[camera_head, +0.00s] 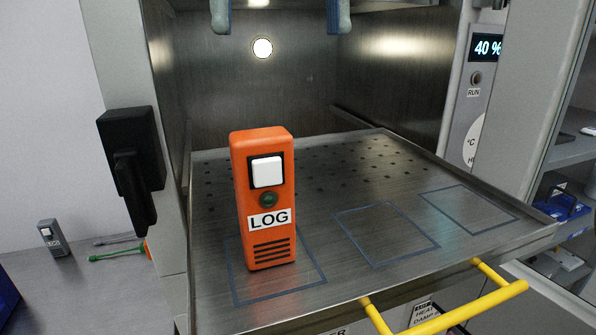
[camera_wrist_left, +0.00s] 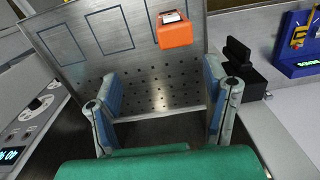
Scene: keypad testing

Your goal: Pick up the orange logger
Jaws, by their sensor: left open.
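The orange logger (camera_head: 264,200) stands upright on the metal tray, inside the left blue-outlined square. Its front shows a white square button, a green round button, a LOG label and dark slots. In the left wrist view the orange logger (camera_wrist_left: 175,34) is beyond the fingertips, right of centre. My left gripper (camera_head: 279,20) shows at the top edge of the head view, its two fingers wide apart with nothing between them. In the wrist view the left gripper (camera_wrist_left: 160,78) is also open and empty, apart from the logger. My right gripper is not in view.
The metal tray (camera_head: 385,178) has two more outlined squares, both empty, and a perforated back part. Chamber walls flank it. A yellow handle (camera_head: 450,310) is in front.

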